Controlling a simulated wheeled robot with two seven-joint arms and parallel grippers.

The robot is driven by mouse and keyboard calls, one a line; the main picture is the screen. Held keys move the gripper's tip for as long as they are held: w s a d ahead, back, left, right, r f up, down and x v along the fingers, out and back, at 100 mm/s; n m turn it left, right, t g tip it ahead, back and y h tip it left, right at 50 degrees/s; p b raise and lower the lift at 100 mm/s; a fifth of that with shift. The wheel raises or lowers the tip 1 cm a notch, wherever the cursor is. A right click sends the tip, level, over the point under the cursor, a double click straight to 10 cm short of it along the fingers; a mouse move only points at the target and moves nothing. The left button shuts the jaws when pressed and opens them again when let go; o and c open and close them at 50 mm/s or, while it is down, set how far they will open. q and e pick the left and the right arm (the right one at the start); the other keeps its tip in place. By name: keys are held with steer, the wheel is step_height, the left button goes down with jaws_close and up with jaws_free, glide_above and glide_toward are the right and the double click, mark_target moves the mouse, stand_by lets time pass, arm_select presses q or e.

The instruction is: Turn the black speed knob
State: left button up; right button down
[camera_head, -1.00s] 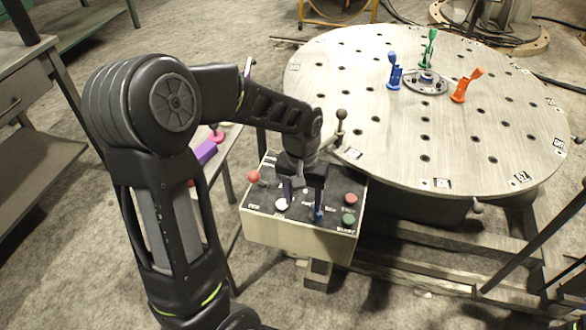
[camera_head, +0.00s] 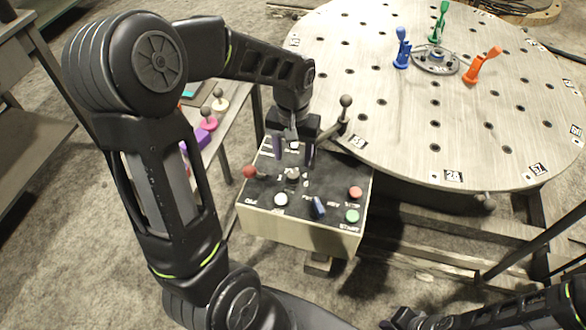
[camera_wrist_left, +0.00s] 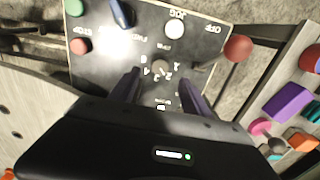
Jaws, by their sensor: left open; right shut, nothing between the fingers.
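The control box (camera_head: 300,235) has a dark sloping top panel. The speed knob (camera_head: 292,173) is a small round knob on it, looking greyish, with numbers printed around it in the left wrist view (camera_wrist_left: 160,66). My left gripper (camera_head: 293,160) is open above the panel, pointing down, its two fingers to either side of the knob in the wrist view. I cannot tell whether the fingers touch it. My right gripper (camera_head: 418,322) is at the bottom edge, shut and empty, away from the box.
The panel also has a blue switch (camera_head: 318,207), a white button (camera_head: 281,200), a red button (camera_head: 355,193), a green button (camera_head: 352,216) and a red ball lever (camera_head: 249,172). A ball-ended lever (camera_head: 345,112) stands beside the large round table (camera_head: 400,130). Left is a side table with coloured pieces.

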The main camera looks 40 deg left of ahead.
mark_target(293, 173)
arm_select(q)
step_height(293, 173, down, 7)
steer(key=shift+r, duration=0.15)
steer(key=shift+c, duration=0.6)
jaws_close()
